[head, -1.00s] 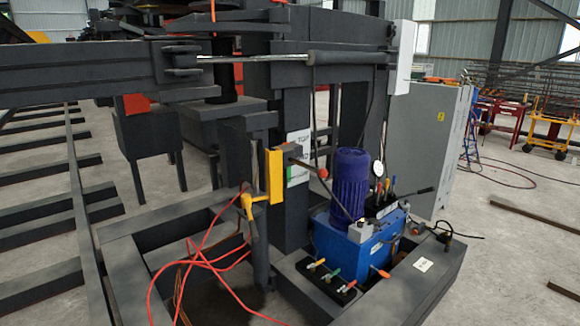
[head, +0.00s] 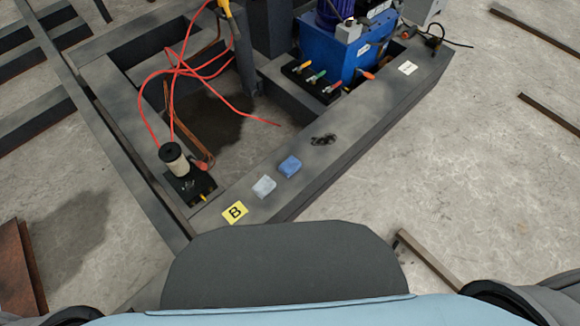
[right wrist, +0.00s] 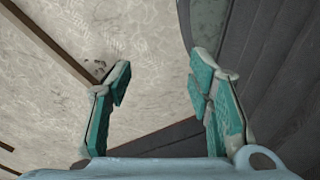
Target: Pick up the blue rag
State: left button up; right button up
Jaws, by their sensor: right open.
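The blue rag (head: 289,166) is a small folded pad lying on the flat dark beam in the head view, a little above the middle. A similar light grey rag (head: 264,187) lies to its lower left, apart from it. Neither gripper shows in the head view. In the right wrist view my right gripper (right wrist: 158,95) is open and empty, its two teal-padded fingers spread apart over the concrete floor. No rag shows between or near its fingers. My left gripper is out of view.
A blue hydraulic unit (head: 345,55) stands behind. A loose bar (head: 428,259) lies on the floor at right.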

aim_at(291, 165)
jog(key=k, duration=1.05)
jog(key=u, duration=0.35)
jog(key=i, duration=0.65)
jog(key=z, duration=0.35)
